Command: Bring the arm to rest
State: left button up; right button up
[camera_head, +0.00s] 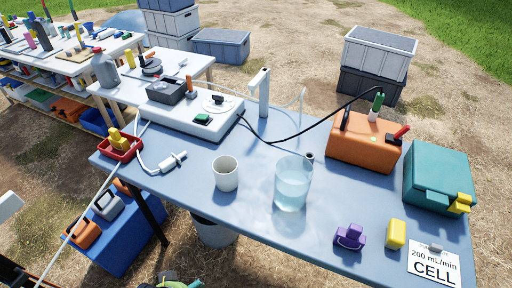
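Neither of my grippers shows in the head view, so their state and anything in them are hidden. A pale block at the left edge may be part of my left arm, but I cannot tell. The blue table (240,200) stands in front of me. On it are a white cup (225,173), a clear beaker of water (292,184), an orange case (362,142) and a teal case (436,172).
A purple object (350,237), a yellow block (396,235) and a "200 mL/min CELL" card (433,265) lie near the front right edge. A red tray (120,150) sits at the left end. A black cable crosses the back. The table's front middle is clear.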

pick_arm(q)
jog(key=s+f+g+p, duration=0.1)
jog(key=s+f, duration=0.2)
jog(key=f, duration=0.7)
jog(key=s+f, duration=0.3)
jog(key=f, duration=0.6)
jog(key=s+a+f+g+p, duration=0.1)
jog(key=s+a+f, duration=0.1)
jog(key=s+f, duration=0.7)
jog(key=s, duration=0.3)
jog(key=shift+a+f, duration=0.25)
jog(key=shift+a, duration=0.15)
